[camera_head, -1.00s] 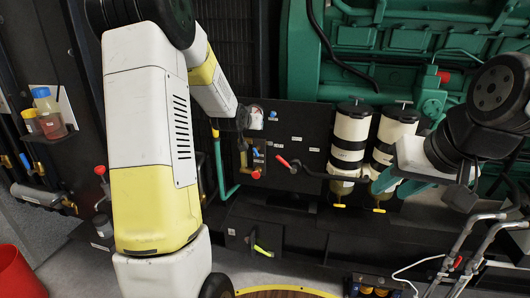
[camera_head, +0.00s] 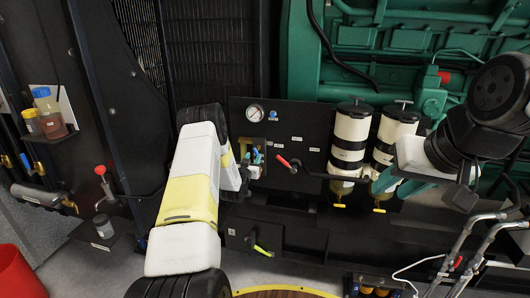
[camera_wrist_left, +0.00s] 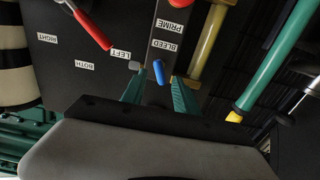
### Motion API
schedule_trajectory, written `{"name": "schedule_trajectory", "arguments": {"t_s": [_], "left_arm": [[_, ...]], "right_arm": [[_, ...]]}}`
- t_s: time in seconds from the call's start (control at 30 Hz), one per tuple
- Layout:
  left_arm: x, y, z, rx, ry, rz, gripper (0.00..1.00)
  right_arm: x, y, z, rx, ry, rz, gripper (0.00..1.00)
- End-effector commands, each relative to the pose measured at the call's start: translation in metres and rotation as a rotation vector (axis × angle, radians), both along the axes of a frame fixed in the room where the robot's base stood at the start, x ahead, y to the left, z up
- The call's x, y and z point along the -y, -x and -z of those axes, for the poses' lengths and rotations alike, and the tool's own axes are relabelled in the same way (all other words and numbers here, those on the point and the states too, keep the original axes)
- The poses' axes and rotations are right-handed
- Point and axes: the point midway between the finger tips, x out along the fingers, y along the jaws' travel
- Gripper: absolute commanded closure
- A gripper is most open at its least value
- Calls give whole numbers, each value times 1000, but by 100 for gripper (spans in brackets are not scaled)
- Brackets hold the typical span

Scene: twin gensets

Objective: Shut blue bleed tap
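The blue bleed tap (camera_wrist_left: 158,72) shows in the left wrist view as a short blue handle under the BLEED label (camera_wrist_left: 165,45). My left gripper (camera_wrist_left: 158,82) is open, with one teal finger on each side of the tap; gaps show between the handle and both fingers. I cannot tell how deep the tap sits between them. In the head view my left gripper (camera_head: 255,158) is at the dark panel below the round gauge, and it largely hides the tap there. My right gripper (camera_head: 394,186) is in front of the filter canisters; its teal fingers look apart and empty.
A red lever (camera_head: 283,161) sticks out just right of my left gripper; it also shows in the left wrist view (camera_wrist_left: 88,25). A red knob (camera_wrist_left: 180,3) is by the PRIME label.

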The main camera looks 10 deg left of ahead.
Motion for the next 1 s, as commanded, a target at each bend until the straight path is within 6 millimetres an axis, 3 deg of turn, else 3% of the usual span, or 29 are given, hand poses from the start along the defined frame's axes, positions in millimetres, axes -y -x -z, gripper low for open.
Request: {"name": "schedule_trajectory", "arguments": {"t_s": [0.23, 0.6, 0.63, 0.8, 1.0], "left_arm": [[2, -34, 0, 1, -1, 0, 64], [2, -42, 0, -1, 0, -1, 64], [2, -42, 0, -1, 0, -1, 66], [1, -42, 0, -1, 0, -1, 99], [1, -42, -1, -1, -1, -1, 100]], "right_arm": [[0, 0, 0, 0, 0, 0, 64], [0, 0, 0, 0, 0, 0, 64], [0, 0, 0, 0, 0, 0, 64], [0, 0, 0, 0, 0, 0, 64], [0, 0, 0, 0, 0, 0, 64]]}}
